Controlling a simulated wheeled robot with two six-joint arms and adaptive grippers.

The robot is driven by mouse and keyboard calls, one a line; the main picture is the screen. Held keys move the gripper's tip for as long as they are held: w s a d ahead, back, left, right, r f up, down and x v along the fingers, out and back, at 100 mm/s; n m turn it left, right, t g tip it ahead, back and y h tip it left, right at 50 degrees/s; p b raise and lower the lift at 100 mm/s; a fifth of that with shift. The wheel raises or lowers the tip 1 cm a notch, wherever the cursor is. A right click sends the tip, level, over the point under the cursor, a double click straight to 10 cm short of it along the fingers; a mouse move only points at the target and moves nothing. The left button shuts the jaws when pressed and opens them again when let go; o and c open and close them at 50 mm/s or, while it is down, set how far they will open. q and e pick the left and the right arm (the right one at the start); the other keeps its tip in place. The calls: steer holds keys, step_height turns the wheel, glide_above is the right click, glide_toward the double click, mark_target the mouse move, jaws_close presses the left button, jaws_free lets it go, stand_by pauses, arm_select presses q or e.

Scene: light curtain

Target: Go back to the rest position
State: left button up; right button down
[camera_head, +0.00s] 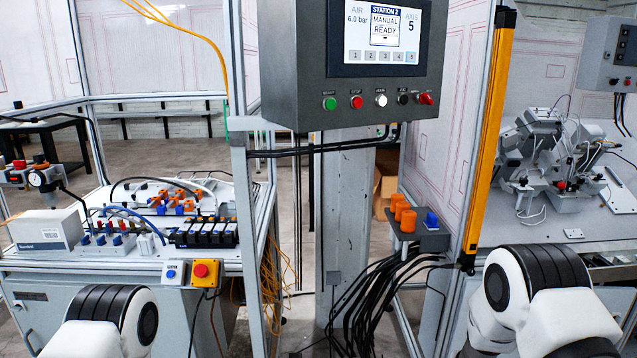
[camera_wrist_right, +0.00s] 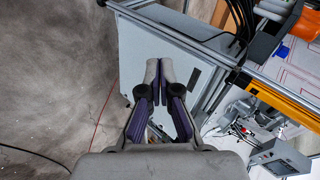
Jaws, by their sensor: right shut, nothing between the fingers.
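My right gripper (camera_wrist_right: 158,75) shows in the right wrist view with its two fingertips together and nothing between them. It is in free air, in front of a grey cabinet side and apart from it. In the head view my white and black arm links show at the bottom left and bottom right. Neither gripper is visible in the head view. The yellow light curtain bar (camera_head: 490,130) stands upright on the frame post, left of my right arm; it also shows in the right wrist view (camera_wrist_right: 285,98).
A control panel (camera_head: 352,60) reading "MANUAL READY" hangs at the top centre. A left bench (camera_head: 110,265) carries valves and a red emergency button (camera_head: 201,270). A small bracket (camera_head: 425,237) with orange caps and black cables sits left of the yellow bar. Machinery (camera_head: 545,150) stands at right.

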steer(key=s+f+n+g, duration=0.35)
steer(key=s+f, duration=0.65)
steer(key=s, duration=0.4)
steer(key=s+a+n+g+y, duration=0.2)
steer(key=s+n+g, duration=0.4)
steer(key=s+n, duration=0.7)
steer(key=s, duration=1.3)
steer(key=shift+a+f, duration=0.15)
steer(key=shift+a, duration=0.1)
steer(key=shift+n, duration=0.25)
